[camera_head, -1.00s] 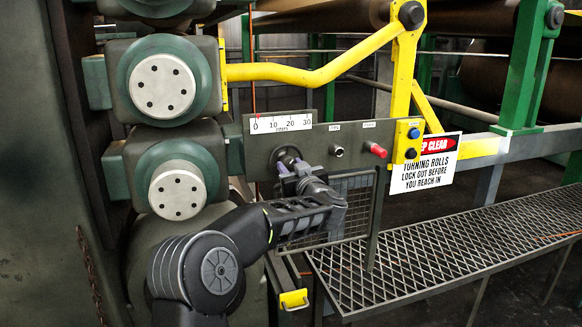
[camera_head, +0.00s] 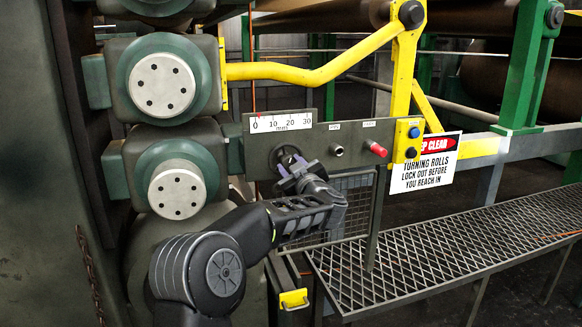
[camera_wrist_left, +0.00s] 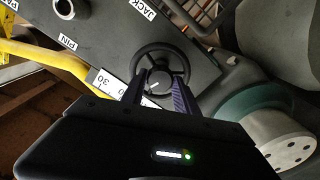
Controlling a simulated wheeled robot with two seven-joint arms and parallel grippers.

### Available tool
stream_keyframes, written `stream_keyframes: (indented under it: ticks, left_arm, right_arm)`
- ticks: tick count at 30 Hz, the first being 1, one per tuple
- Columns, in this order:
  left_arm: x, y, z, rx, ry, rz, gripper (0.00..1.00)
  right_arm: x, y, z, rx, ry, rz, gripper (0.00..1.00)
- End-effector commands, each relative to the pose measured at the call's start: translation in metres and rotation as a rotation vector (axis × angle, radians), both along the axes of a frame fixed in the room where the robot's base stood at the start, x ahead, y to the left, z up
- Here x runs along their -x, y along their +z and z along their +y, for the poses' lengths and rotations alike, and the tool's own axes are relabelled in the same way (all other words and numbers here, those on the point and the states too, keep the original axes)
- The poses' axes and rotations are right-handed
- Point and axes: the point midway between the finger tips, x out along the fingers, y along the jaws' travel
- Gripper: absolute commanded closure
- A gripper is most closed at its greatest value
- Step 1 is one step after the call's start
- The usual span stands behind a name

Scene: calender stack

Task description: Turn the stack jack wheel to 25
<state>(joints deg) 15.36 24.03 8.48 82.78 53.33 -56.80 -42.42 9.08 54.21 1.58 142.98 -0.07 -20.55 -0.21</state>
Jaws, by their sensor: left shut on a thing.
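The stack jack wheel (camera_head: 287,155) is a small dark handwheel on the grey panel, below the scale plate (camera_head: 281,121) marked 0, 10, 20, 30. A thin red pointer stands close to the 0 end of the scale. My left gripper (camera_head: 291,174) is at the wheel's front and partly hides it. In the left wrist view the wheel (camera_wrist_left: 160,76) shows its rim, spokes and a hub with a white mark. There the two fingers (camera_wrist_left: 157,92) are on either side of the hub, shut on the wheel. My right gripper is in neither view.
Right of the wheel, the panel carries a metal socket (camera_head: 336,150) and a red knob (camera_head: 377,149). A yellow bracket (camera_head: 402,90) holds a blue button. A warning sign (camera_head: 425,163), mesh guard (camera_head: 350,190) and grated walkway (camera_head: 450,240) lie right. Green-housed rolls (camera_head: 162,85) stand left.

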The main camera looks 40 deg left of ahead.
Motion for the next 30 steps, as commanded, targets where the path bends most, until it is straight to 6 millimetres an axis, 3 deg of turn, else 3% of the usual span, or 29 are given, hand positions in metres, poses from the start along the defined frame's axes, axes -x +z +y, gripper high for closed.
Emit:
stream_keyframes:
  ticks: [1, 2, 9, 20, 30]
  left_arm:
    - [0.000, -0.001, 0.000, 0.001, 0.000, 0.002, 1.00]
    - [0.000, -0.001, 0.000, 0.001, 0.000, 0.002, 0.62]
    - [0.000, -0.001, 0.000, 0.000, 0.000, 0.001, 0.42]
    - [0.003, 0.000, -0.005, 0.000, 0.000, 0.002, 0.42]
    - [0.031, -0.001, -0.046, -0.001, -0.002, 0.002, 0.42]
  right_arm:
    - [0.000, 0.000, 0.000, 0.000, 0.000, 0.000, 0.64]
    - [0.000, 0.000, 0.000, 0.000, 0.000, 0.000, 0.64]
    - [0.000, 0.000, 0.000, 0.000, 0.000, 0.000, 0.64]
    - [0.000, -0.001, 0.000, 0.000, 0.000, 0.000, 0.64]
    - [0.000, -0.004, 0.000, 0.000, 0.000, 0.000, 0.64]
